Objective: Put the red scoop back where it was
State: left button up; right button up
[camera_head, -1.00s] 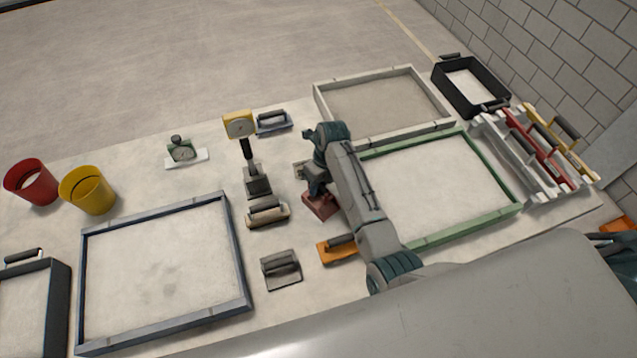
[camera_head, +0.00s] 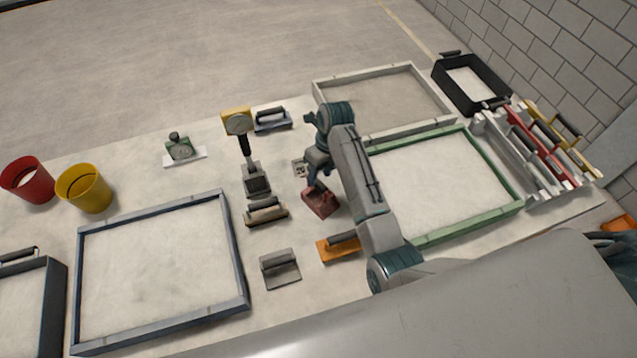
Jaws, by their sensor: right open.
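The red scoop (camera_head: 320,203) is near the middle of the table, left of the green-framed tray (camera_head: 462,230). Its handle is mostly hidden by my right gripper. My right gripper (camera_head: 316,186) is open and points down at the scoop, right over its handle end. I cannot tell whether the fingers touch it. A small black-and-white marker plate (camera_head: 299,168) lies just behind the scoop. My left gripper is not in view.
A blue-grey-framed tray (camera_head: 238,250) lies left and a white-framed tray (camera_head: 317,95) behind. Red (camera_head: 25,182) and yellow (camera_head: 85,192) buckets stand far left.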

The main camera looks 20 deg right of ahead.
pick_arm(q)
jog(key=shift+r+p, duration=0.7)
jog(key=shift+p, duration=0.35)
pick_arm(e)
notch_tip(320, 180, up, 8)
jog(key=d, duration=0.1)
jog(key=shift+w+d+f, duration=0.2)
jog(key=shift+d, duration=0.05)
